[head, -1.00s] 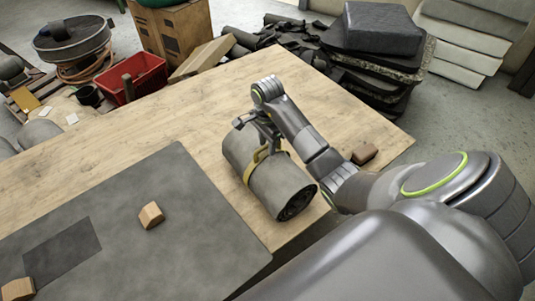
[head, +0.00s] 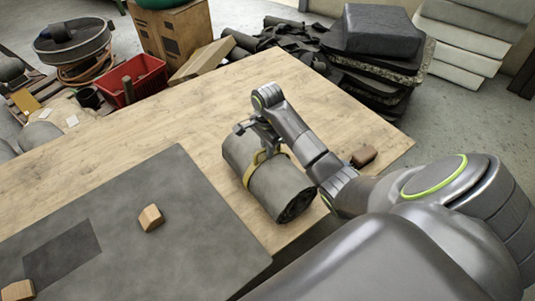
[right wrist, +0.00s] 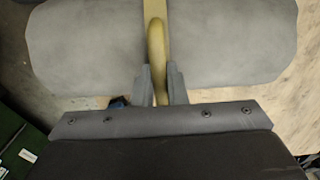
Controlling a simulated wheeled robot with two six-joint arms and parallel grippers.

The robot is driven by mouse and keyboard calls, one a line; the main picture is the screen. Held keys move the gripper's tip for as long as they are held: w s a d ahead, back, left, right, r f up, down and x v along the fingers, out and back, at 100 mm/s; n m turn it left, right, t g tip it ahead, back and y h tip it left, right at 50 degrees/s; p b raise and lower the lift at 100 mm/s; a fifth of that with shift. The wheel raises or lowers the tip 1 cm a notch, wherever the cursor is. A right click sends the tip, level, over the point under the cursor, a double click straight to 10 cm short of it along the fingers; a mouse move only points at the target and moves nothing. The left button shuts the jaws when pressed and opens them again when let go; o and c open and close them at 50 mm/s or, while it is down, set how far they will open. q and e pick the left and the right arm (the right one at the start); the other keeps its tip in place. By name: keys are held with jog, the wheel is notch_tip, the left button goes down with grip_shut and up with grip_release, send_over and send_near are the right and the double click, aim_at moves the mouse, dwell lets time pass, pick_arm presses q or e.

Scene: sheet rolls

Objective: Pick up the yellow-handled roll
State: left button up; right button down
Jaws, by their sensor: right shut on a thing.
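A grey sheet roll (head: 275,188) with a yellow strap and handle (head: 252,166) lies on the wooden table, near its front right edge. My right gripper (head: 262,147) is above the roll, at the handle. In the right wrist view, the two fingers (right wrist: 160,88) are shut on the yellow handle (right wrist: 156,45), with the grey roll (right wrist: 225,40) behind it. I cannot tell whether the roll touches the table. My left gripper is not in view.
A dark grey sheet (head: 190,215) lies flat on the table (head: 150,112), with a wooden block (head: 151,217) on it and another (head: 18,290) at the lower left. A brown block (head: 364,155) sits right of my right arm. A red bin (head: 130,80) stands beyond the table.

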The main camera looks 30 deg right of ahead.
jog(key=shift+w+r, duration=0.2)
jog(key=shift+r, duration=0.15)
